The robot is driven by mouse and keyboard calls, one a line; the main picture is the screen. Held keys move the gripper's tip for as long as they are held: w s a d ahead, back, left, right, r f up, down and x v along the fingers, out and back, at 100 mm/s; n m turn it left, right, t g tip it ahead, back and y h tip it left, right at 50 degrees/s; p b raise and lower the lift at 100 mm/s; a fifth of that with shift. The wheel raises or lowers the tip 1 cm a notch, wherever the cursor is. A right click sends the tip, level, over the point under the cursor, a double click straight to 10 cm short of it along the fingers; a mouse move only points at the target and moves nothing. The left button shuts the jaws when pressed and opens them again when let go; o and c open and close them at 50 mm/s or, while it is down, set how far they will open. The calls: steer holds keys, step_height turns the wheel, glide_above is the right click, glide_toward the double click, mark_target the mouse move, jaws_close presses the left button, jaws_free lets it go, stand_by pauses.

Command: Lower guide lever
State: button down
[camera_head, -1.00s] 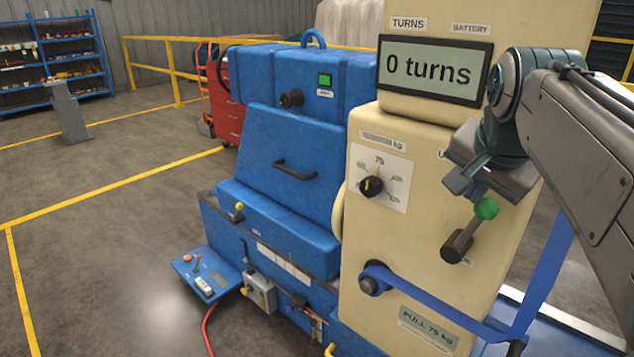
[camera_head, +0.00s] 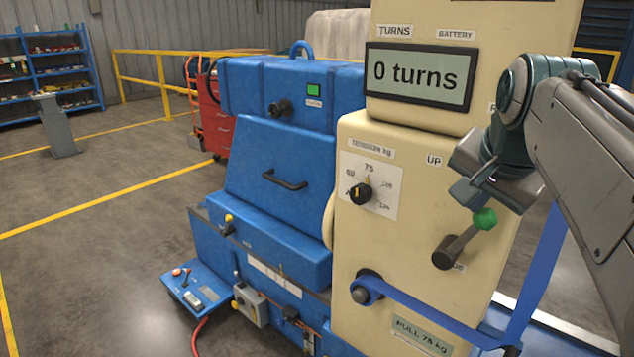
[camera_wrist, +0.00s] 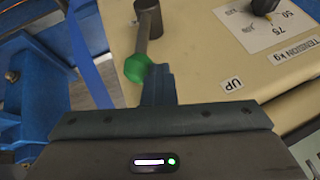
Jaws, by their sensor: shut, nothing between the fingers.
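The guide lever (camera_head: 463,240) is a dark arm with a green knob (camera_head: 485,218) on the front of the cream cabinet. It slants up and to the right from its pivot, below the "UP" label (camera_head: 434,160). My gripper (camera_head: 468,194) is shut and empty, just above and left of the knob in the head view. In the wrist view the green knob (camera_wrist: 137,67) is at the left side of the shut fingertips (camera_wrist: 158,72), very close to them. I cannot tell whether they touch. The lever's shaft (camera_wrist: 143,35) shows beyond the knob.
A blue strap (camera_head: 430,312) runs from a roller below the lever to the right. The tension dial (camera_head: 360,192) and the "0 turns" display (camera_head: 417,75) are on the cream cabinet (camera_head: 400,270). A blue machine (camera_head: 270,190) stands to the left. Open floor is at the far left.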

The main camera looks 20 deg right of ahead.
steer(key=s+a+r, duration=0.1)
steer(key=a+r, duration=0.1)
steer(key=r, duration=0.3)
steer(key=s+a+r+p, duration=0.1)
steer(key=a+r, duration=0.2)
steer(key=r, duration=0.2)
steer(key=shift+s+r, duration=0.25)
steer(key=shift+s, duration=0.1)
steer(key=w+a+f+n+y, duration=0.1)
steer(key=w+a+f+n, duration=0.25)
steer(key=f, duration=0.35)
steer(key=w+a+f+n+y, duration=0.1)
steer(key=w+a+f+n, duration=0.2)
steer(key=w+a+f, duration=0.35)
steer(key=s+a+f+n+g+y, duration=0.1)
steer(key=a+f+n, duration=0.3)
steer(key=f, duration=0.5)
steer(key=s+a+f+n+g+y, duration=0.1)
steer(key=s+a+f+n, duration=0.2)
steer(key=a+f, duration=0.3)
step_height(320, 180, down, 4)
steer(key=shift+s+r+n+g, duration=0.1)
steer(key=shift+s+n+g, duration=0.15)
steer(key=shift+n, duration=0.2)
